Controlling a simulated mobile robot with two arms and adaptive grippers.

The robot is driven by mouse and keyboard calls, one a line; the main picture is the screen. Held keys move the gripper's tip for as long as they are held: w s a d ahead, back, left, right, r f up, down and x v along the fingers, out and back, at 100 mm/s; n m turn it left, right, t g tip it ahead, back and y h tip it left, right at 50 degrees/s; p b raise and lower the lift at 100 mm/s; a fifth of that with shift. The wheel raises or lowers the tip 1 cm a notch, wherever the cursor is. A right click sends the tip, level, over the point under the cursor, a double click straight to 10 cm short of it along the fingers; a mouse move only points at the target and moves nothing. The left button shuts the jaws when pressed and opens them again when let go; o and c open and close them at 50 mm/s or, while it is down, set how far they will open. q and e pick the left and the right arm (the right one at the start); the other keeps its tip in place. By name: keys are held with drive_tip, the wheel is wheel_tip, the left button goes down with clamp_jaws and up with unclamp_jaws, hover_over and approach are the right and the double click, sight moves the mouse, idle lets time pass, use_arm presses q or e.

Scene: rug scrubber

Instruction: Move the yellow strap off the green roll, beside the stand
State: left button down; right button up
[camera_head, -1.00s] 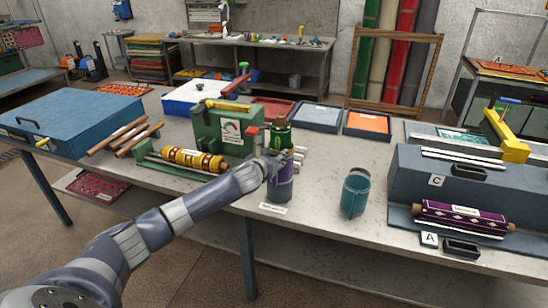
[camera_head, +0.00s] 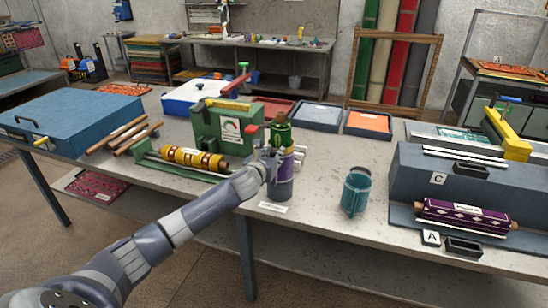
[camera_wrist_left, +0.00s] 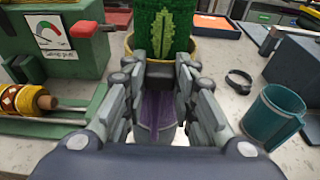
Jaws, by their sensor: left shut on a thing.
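The green roll (camera_head: 281,132) stands upright on the table, above a purple and grey cylindrical part (camera_head: 280,188) that seems to be its stand. The yellow strap (camera_head: 288,150) is around the roll, low on its green part; in the left wrist view it (camera_wrist_left: 194,46) shows at the base of the green roll (camera_wrist_left: 163,28). My left gripper (camera_head: 270,155) is at the near side of the roll at strap height, its fingers (camera_wrist_left: 155,70) shut on the strap. The fingers hide the strap's front. My right gripper is not in view.
A teal mug (camera_head: 355,190) stands to the right, with bare table between. A green machine (camera_head: 226,128) and a yellow roller (camera_head: 193,158) are close on the left. A dark ring (camera_wrist_left: 238,80) lies on the table right of the roll. A white label (camera_head: 273,207) lies in front.

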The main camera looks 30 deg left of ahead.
use_arm(q)
drive_tip(key=shift+r+p, duration=1.35)
drive_tip(key=shift+r, duration=1.6)
wheel_tip(320, 180, up, 11)
drive_tip(key=p, duration=0.8)
drive_tip(key=shift+r, duration=0.2)
drive_tip(key=shift+f, duration=0.1)
